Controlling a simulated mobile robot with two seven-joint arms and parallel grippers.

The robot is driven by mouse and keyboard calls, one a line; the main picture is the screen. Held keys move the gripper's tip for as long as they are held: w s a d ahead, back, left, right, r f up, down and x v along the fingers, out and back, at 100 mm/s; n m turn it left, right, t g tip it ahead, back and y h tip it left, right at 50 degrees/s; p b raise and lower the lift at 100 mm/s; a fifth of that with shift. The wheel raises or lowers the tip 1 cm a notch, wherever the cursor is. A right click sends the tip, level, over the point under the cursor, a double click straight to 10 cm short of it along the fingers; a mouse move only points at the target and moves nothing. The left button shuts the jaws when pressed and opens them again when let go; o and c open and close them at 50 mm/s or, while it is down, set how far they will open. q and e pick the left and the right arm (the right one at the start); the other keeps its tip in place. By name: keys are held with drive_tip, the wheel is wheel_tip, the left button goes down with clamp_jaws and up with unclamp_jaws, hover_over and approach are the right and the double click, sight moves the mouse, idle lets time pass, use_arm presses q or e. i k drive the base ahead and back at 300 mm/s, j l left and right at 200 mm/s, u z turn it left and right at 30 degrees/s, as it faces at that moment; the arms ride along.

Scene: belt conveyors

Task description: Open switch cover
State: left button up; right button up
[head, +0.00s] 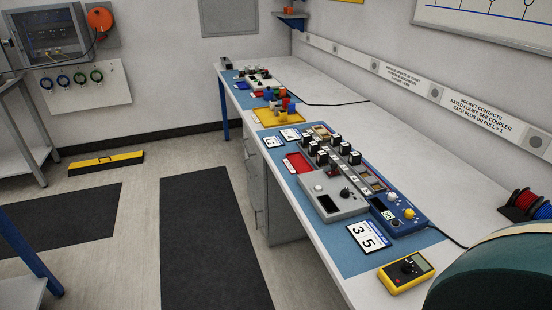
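Neither of my grippers is in view. On the long bench a grey control box (347,203) lies on a blue mat (376,259). I cannot tell whether that part is a switch cover, or whether any cover is open or shut. Behind the box several black blocks (322,157) stand in a row. A flat red piece (298,163) lies to their left.
A yellow meter (406,273) lies near the bench's front edge. Further back are a yellow tray (280,117) and another device (259,82). A yellow-and-black bar (106,163) lies on the floor. Dark mats (213,230) cover clear floor left of the bench.

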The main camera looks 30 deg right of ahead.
sight(334, 166)
drive_tip(key=i+j+u, duration=0.2)
drive_tip(key=i, duration=0.2)
drive_tip(key=i+j+u, duration=0.25)
drive_tip(key=i+z, duration=0.7)
drive_tip(key=z, duration=0.2)
drive_tip(key=i+j+z, duration=0.15)
drive_tip(key=i+z, duration=0.45)
drive_tip(key=z, duration=0.25)
drive_tip(key=i+j+z, duration=0.1)
drive_tip(key=z, duration=0.25)
drive_tip(key=i+j+z, duration=0.1)
drive_tip(key=z, duration=0.3)
drive_tip(key=j+z, duration=0.2)
drive_tip(key=z, duration=0.15)
drive_tip(key=i+j, duration=0.05)
